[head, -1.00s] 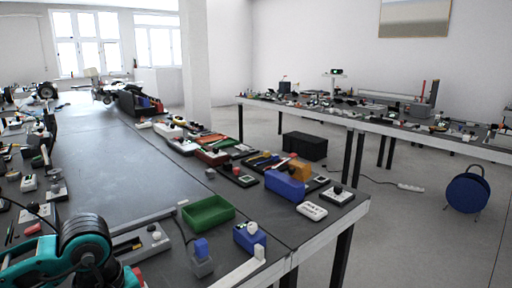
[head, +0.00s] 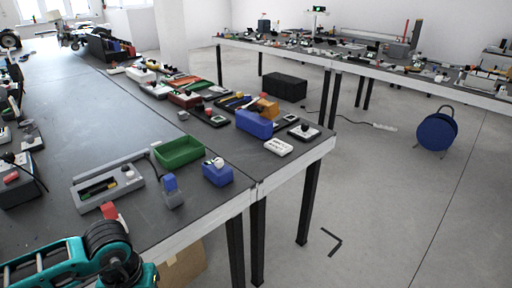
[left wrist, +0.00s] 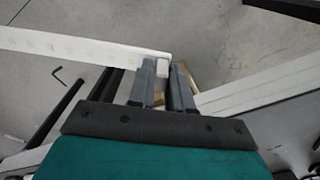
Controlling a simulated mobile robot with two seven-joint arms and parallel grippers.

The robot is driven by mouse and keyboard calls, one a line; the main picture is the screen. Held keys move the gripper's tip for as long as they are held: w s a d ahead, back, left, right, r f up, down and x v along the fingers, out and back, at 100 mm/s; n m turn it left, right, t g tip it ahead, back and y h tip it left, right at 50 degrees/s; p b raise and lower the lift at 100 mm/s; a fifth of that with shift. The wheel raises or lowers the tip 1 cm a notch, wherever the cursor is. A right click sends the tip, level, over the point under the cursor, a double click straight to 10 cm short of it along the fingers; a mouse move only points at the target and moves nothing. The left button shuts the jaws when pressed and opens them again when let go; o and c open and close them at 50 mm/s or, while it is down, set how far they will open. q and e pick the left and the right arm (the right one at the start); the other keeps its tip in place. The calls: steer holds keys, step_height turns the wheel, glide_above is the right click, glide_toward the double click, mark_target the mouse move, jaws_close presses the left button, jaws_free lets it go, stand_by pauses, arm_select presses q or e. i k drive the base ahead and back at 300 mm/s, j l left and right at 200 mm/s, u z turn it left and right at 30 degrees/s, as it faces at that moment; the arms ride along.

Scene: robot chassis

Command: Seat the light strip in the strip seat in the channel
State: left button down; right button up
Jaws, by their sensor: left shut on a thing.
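My left gripper (left wrist: 164,70) is shut on one end of the white light strip (left wrist: 85,46), which runs off to the left edge of the left wrist view. Faint pale squares show along the strip. In the head view my left arm comes in at the lower left; its fingers and the strip are hidden or out of the picture. A grey tray-like fixture (head: 134,181) with a slot holding dark and green parts lies on the near table; I cannot tell if it is the channel with the strip seat. My right gripper is not in view.
On the table (head: 70,115) stand a green bin (head: 179,152), a small blue box (head: 217,175), a larger blue block (head: 254,124) and a white power strip (head: 278,146). The table's edge runs along the right. Beyond it is open floor with a blue cable reel (head: 436,132).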

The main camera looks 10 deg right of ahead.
mark_target(437, 62)
steer(key=i+l+z, duration=0.35)
steer(key=l+z, duration=0.2)
steer(key=l, duration=0.15)
steer(key=i+l+z, duration=0.25)
steer(key=z, duration=0.15)
steer(key=i+l+z, duration=0.3)
steer(key=z, duration=0.15)
steer(key=i+l+z, duration=0.3)
steer(key=i, duration=0.2)
steer(key=i+z, duration=0.3)
steer(key=i, duration=0.15)
steer(key=i+u, duration=0.1)
steer(key=i, duration=1.15)
steer(key=i+z, duration=0.25)
steer(key=i, duration=0.3)
steer(key=i+j+z, duration=0.1)
steer(key=i+z, duration=0.2)
steer(key=i, duration=0.2)
steer(key=i+z, duration=1.3)
steer(key=i+j+z, duration=0.1)
steer(key=i+z, duration=0.25)
steer(key=i, duration=0.25)
steer(key=i+u, duration=0.2)
steer(key=i, duration=0.35)
steer(key=i+l+u, duration=0.15)
steer(key=i, duration=0.4)
